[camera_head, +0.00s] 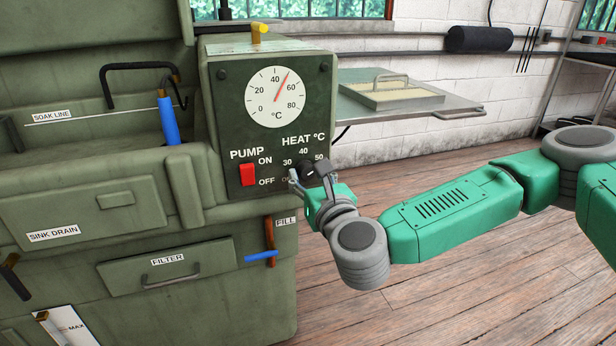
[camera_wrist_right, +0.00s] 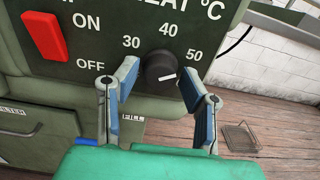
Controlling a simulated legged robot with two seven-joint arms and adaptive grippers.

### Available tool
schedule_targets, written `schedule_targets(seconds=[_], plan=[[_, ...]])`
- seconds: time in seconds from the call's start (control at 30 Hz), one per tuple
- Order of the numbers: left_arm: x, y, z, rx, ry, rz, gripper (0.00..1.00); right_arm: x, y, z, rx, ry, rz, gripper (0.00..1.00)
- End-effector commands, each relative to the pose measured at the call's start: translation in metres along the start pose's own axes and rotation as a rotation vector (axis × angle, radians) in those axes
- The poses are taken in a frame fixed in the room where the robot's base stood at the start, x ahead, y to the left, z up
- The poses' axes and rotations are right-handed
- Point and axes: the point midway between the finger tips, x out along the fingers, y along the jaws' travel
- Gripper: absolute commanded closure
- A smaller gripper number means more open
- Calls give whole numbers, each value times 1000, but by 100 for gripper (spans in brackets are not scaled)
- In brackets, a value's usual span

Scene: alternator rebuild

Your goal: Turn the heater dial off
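The heater dial (camera_wrist_right: 160,66) is a round black knob under the HEAT °C scale of 30, 40 and 50. A white mark shows on the lower right of its face; I cannot tell exactly which setting it points to. In the head view the dial (camera_head: 306,169) is partly hidden by my right gripper (camera_head: 309,178). In the wrist view my right gripper (camera_wrist_right: 158,72) is open, with one blue-padded finger on each side of the dial. Gaps show between the fingers and the knob in that view. My left gripper is not in view.
The red pump switch (camera_head: 247,175) is left of the dial on the green control box (camera_head: 227,100). The temperature gauge (camera_head: 275,97) above has a red needle between 40 and 60. A metal side shelf (camera_head: 420,105) holds a framed filter tray (camera_head: 390,94) to the right.

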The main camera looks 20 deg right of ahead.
Motion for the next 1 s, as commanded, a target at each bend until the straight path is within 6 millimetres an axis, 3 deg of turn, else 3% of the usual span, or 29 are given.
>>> schedule_targets(seconds=[0.03, 0.07, 0.1, 1.0], plan=[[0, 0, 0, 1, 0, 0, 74, 0, 0, 0, 0, 0, 0, 86], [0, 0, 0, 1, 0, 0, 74, 0, 0, 0, -1, 0, -1, 97], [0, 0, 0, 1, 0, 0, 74, 0, 0, 0, -1, 1, -2, 100], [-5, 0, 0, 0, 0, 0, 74, 0, 0, 0, -55, 1, -3, 100]])
